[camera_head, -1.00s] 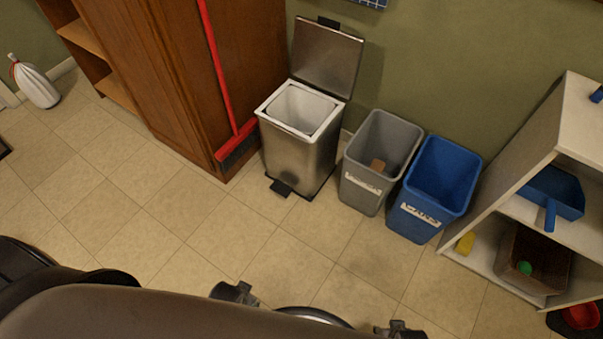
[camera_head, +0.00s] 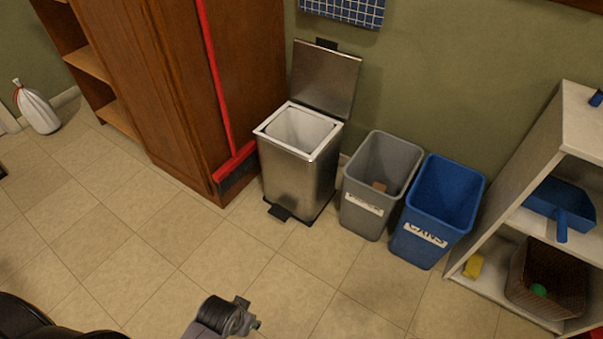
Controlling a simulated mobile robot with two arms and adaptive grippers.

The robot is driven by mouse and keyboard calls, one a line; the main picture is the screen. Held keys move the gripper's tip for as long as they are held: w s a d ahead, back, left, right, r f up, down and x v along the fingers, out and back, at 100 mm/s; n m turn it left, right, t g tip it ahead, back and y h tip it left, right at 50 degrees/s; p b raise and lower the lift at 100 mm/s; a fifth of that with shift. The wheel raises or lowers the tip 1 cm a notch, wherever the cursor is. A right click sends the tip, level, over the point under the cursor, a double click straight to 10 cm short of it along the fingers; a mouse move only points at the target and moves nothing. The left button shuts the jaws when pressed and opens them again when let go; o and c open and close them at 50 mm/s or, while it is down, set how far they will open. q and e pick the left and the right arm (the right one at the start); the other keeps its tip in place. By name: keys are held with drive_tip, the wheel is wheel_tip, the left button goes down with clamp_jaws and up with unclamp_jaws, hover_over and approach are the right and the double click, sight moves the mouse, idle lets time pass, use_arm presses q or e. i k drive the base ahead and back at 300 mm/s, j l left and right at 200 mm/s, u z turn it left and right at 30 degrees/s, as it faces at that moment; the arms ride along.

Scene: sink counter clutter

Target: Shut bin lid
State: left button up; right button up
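The bin (camera_head: 290,178) is a brushed metal step bin with a white inner bucket. It stands upright against the back wall, beside the wooden cabinet. Its metal lid (camera_head: 325,80) is open, tilted up and back near the wall. A black pedal (camera_head: 279,212) sticks out at the bin's front foot. What looks like my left gripper (camera_head: 252,314) shows at the bottom edge, well in front of the bin and touching nothing; its fingers are too small and turned away to tell their opening. My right gripper is out of view.
A grey bin (camera_head: 362,215) and a blue bin (camera_head: 410,250) labelled CANS stand right of the metal bin. A red broom (camera_head: 222,110) leans on the cabinet (camera_head: 165,100) at its left. White shelves (camera_head: 535,150) stand at right. The tiled floor in front is clear.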

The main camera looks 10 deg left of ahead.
sight(325, 78)
drive_tip(key=i+j+z, duration=0.15)
drive_tip(key=i, duration=0.4)
drive_tip(key=i+j+z, duration=0.15)
drive_tip(key=i, duration=0.35)
